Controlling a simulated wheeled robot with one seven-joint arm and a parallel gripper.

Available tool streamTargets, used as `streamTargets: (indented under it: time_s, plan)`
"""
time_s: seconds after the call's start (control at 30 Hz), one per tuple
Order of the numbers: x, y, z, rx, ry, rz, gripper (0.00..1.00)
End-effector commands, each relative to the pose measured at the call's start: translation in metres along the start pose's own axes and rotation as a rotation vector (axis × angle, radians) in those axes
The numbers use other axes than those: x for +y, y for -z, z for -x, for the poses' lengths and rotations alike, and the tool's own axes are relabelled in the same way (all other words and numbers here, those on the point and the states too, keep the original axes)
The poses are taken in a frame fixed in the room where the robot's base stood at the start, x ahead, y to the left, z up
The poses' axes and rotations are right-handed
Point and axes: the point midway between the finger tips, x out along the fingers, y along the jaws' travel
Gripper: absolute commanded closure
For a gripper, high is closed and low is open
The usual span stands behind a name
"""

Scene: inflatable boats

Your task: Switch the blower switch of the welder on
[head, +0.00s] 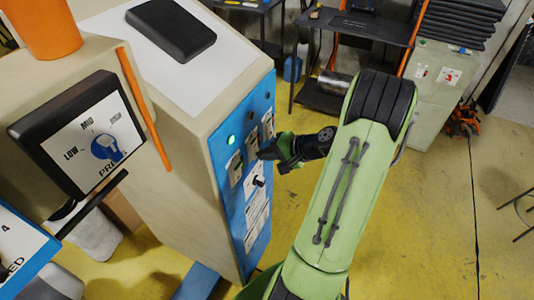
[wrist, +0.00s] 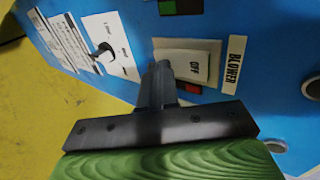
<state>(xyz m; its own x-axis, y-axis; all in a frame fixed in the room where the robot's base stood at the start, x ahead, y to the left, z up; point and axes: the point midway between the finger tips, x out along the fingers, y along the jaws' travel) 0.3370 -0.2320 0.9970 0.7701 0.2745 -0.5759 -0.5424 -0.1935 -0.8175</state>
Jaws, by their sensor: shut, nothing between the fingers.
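The blower switch (wrist: 193,66) is a cream rocker on the welder's blue panel (wrist: 275,60), with a BLOWER label (wrist: 235,65) beside it. Its visible face reads OFF. My gripper (wrist: 157,72) is shut and empty, its fingertips over the left part of the switch in the wrist view. They hide that part, and I cannot tell whether they touch it. In the head view, my gripper (head: 268,153) is at the blue panel (head: 226,205) of the welder, close to its row of switches.
A knob (wrist: 104,53) on a white plate lies left of the switch in the wrist view. A green lamp (head: 231,139) glows on the panel. A control box with a blue dial (head: 105,147) stands at the left. Yellow floor (head: 430,225) is open at the right.

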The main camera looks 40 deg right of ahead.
Motion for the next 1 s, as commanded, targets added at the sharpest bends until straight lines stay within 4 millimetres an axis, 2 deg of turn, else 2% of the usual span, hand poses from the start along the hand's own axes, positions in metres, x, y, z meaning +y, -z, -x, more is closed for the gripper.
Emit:
streamTargets:
  time_s: [0.1, 0.37, 0.7, 1.0]
  plan:
    - [0.0, 0.0, -0.007, -0.002, 0.0, 0.001, 1.0]
    - [-0.002, 0.0, -0.004, 0.0, 0.0, 0.0, 1.0]
    - [-0.015, 0.0, 0.005, 0.0, 0.002, 0.001, 1.0]
    - [-0.015, 0.0, 0.004, -0.001, 0.004, 0.002, 1.0]
